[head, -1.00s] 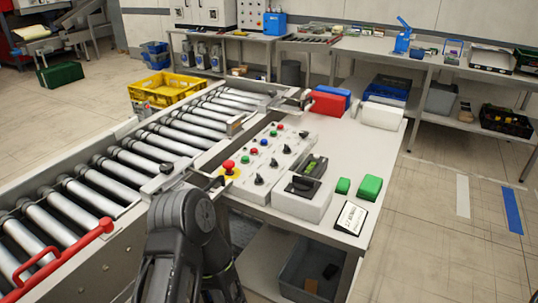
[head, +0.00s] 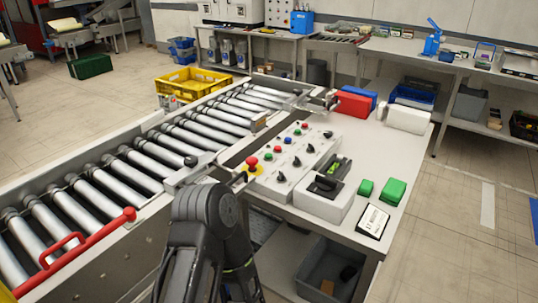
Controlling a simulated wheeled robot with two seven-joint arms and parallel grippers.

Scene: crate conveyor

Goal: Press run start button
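The control panel (head: 290,160) is a light-grey box on the bench with several small red, green and blue buttons and black knobs. One green button (head: 297,132) is near its far end and another green button (head: 267,156) nearer. Labels are too small to read, so I cannot tell which is run start. A red mushroom button (head: 252,162) on yellow stands at the near left corner. My one visible arm, taken as the left, rises from the bottom, left of centre. Its gripper is mostly hidden behind the arm, near this corner; its opening is unclear. My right gripper is out of view.
The roller conveyor (head: 140,172) with a red handle (head: 85,240) runs along the left. A black-topped box (head: 326,190), green blocks (head: 393,192) and a sign (head: 373,220) stand on the bench. Red (head: 353,105) and white (head: 407,118) items are at its far end.

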